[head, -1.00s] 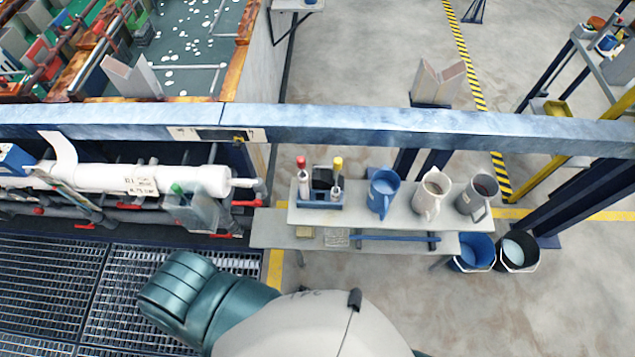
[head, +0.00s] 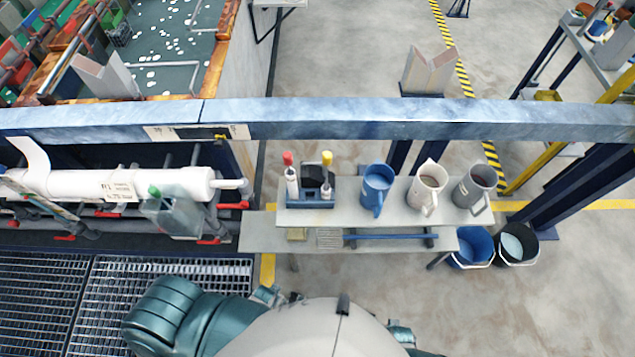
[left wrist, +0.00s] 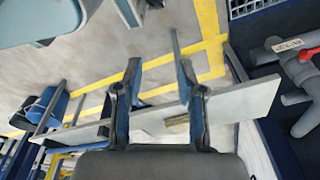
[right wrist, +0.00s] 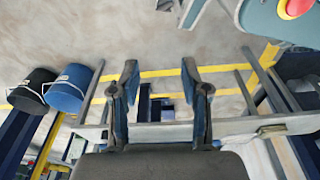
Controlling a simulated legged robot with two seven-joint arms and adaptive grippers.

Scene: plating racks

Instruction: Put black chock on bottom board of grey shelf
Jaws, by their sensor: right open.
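The grey shelf has an upper board (head: 345,212) and a longer bottom board (head: 262,232) in the head view. A small black object (head: 315,178), likely the black chock, is in the blue caddy on the upper board, between a red-capped bottle (head: 291,178) and a yellow-capped bottle (head: 326,175). My left gripper (left wrist: 157,70) is open and empty in the left wrist view, with a shelf board (left wrist: 245,102) behind its fingers. My right gripper (right wrist: 160,75) is open and empty, facing a shelf board (right wrist: 235,126). The chock is not clearly seen in either wrist view.
A blue jug (head: 376,190), a white jug (head: 427,187) and a grey jug (head: 474,188) stand right of the caddy. A blue rod (head: 390,238) and a tan block (head: 297,234) lie on the bottom board. Buckets (head: 472,250) stand right.

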